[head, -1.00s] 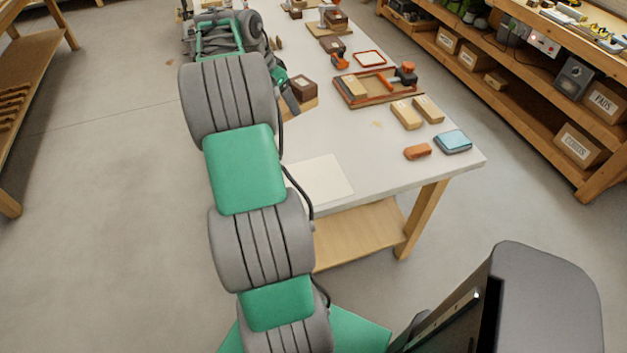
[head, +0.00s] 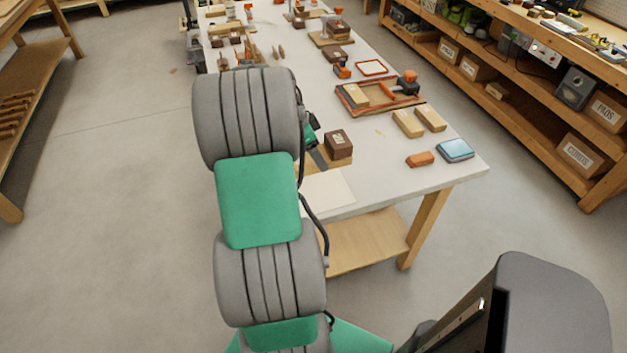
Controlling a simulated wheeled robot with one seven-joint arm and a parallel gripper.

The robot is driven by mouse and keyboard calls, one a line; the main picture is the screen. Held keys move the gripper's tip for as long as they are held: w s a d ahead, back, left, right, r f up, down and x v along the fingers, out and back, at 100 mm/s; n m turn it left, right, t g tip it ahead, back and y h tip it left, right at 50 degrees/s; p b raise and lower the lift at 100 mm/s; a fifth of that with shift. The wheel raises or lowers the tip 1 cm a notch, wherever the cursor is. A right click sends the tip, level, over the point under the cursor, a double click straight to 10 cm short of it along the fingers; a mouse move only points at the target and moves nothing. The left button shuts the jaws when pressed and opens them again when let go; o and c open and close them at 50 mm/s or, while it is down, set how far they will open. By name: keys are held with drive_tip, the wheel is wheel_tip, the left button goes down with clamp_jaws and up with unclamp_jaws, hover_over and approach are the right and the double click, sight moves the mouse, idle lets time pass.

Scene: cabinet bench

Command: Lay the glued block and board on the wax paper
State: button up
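The dark brown block (head: 338,144) sits on the light wooden board (head: 342,163), at the right of my arm. The wax paper (head: 328,190) is a pale sheet near the table's front end, its left part hidden by my arm. My gripper (head: 318,157), green with a dark finger, is at the left side of the block and board and appears shut on them. My arm hides most of the gripper. The board overlaps the far edge of the paper in the picture; I cannot tell its height above the table.
An orange block (head: 420,159), a blue-topped box (head: 455,150) and two light wood blocks (head: 408,123) lie right of the paper. A wooden tray (head: 380,97) with a clamp is behind them. More blocks and tools stand farther back. Shelving (head: 540,110) runs along the right.

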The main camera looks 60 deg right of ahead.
sight(312, 172)
drive_tip(key=a+f, duration=0.2)
drive_tip(key=f, duration=0.1)
drive_tip(key=s+a+f, duration=0.1)
drive_tip(key=shift+a+f+p, duration=0.25)
drive_tip(key=shift+f+p, duration=0.05)
drive_tip(key=shift+f, duration=0.05)
wheel_tip(312, 172, down, 2)
drive_tip(key=shift+d+f, duration=0.1)
drive_tip(key=shift+f, duration=0.15)
drive_tip(key=shift+f, duration=0.1)
drive_tip(key=shift+f, duration=0.2)
drive_tip(key=o, duration=1.6)
drive_tip(key=shift+r, duration=0.1)
